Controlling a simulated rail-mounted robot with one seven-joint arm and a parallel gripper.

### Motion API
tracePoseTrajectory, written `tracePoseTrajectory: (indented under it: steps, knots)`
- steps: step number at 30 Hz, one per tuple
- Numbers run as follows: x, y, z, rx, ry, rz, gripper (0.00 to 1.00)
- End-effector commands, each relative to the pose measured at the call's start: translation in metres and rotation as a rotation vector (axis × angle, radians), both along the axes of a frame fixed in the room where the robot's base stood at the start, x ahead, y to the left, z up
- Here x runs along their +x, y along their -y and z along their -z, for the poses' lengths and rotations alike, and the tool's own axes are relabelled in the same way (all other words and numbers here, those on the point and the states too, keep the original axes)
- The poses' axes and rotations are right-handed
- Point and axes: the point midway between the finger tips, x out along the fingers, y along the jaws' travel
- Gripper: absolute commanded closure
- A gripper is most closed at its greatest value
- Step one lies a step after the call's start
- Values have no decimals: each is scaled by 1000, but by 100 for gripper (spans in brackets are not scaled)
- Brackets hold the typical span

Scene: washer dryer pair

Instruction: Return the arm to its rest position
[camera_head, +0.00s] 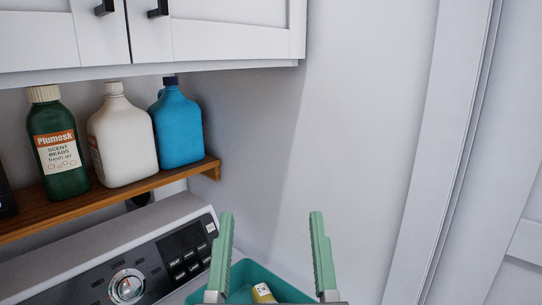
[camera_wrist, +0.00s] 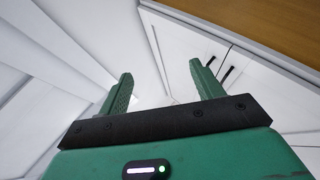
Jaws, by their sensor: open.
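My gripper (camera_head: 270,226) shows at the bottom of the head view, with two green fingers pointing up and spread wide apart. Nothing is between the fingers. In the wrist view my gripper (camera_wrist: 160,82) is also open and empty, with white walls and cabinet doors beyond the fingertips. In the head view the fingers appear in front of a teal basket (camera_head: 276,284) and the pale wall. The rest of my arm is out of the head view.
A wooden shelf (camera_head: 113,199) at left holds a green bottle (camera_head: 60,140), a white bottle (camera_head: 121,140) and a blue bottle (camera_head: 180,128). White cabinets (camera_head: 230,32) hang above. A washer or dryer panel (camera_head: 150,270) is below. A yellow-labelled item (camera_head: 263,292) sits in the basket. Bare wall (camera_head: 350,130) fills the middle.

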Motion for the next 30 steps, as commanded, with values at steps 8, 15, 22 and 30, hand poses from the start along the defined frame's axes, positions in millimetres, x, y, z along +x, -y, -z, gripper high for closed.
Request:
tracePoseTrajectory:
  steps: [8,15,22,30]
  knots:
    - [-49,-2,-118,28,120,-15,34]
    - [-48,-3,-238,32,117,-20,34]
    - [-48,-4,-335,35,115,-26,34]
    - [-48,-4,-360,37,114,-28,34]
